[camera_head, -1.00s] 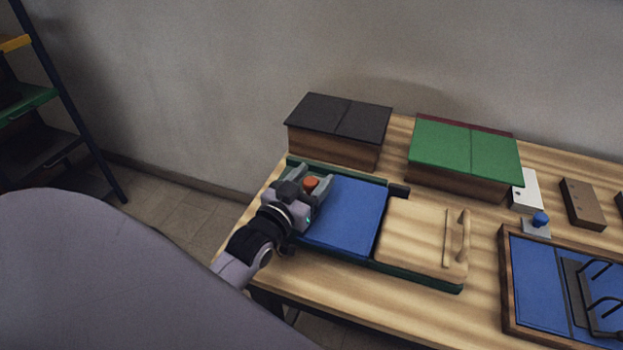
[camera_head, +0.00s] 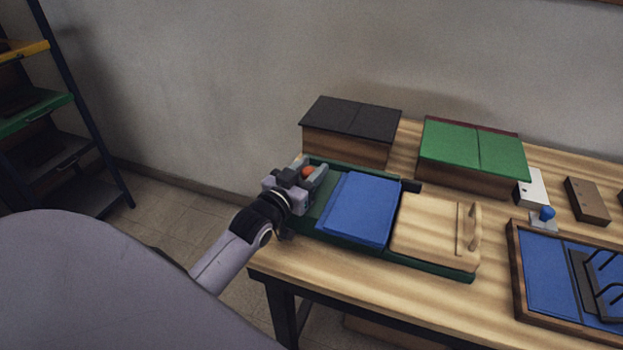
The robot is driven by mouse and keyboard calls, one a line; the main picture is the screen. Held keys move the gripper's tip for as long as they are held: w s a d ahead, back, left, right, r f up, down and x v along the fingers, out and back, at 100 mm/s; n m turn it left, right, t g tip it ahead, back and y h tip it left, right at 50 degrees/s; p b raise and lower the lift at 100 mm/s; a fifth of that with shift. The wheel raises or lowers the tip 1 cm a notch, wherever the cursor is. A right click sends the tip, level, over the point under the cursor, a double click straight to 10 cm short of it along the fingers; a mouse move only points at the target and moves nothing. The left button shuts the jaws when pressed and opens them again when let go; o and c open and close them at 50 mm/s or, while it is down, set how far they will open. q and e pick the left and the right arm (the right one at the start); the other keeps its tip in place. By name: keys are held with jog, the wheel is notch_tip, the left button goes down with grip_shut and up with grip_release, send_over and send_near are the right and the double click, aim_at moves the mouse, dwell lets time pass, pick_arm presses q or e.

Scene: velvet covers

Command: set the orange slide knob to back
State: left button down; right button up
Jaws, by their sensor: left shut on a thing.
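The orange slide knob (camera_head: 308,172) is a small round orange piece at the far left end of the green tray (camera_head: 440,270). My left gripper (camera_head: 311,179) is shut on it and hides its lower part and whatever it is mounted on. A blue cover (camera_head: 364,208) lies in the tray just right of the gripper, with a strip of green showing along its left side. My right gripper is not in view.
A wooden lid with a handle (camera_head: 424,225) covers the tray's right part. Behind stand a black-topped box (camera_head: 350,116) and a green-topped box (camera_head: 472,148). A blue knob (camera_head: 547,212) and a blue-lined tray (camera_head: 547,275) are at the right.

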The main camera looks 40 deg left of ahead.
aim_at(303, 175)
pick_arm(q)
jog(key=shift+a+f, duration=0.1)
jog(key=shift+a, duration=0.15)
jog(key=c, duration=0.7)
grip_release()
jog(key=shift+s, duration=0.1)
jog(key=shift+c, duration=0.2)
jog(key=shift+s+d, duration=0.1)
jog(key=shift+s, duration=3.5)
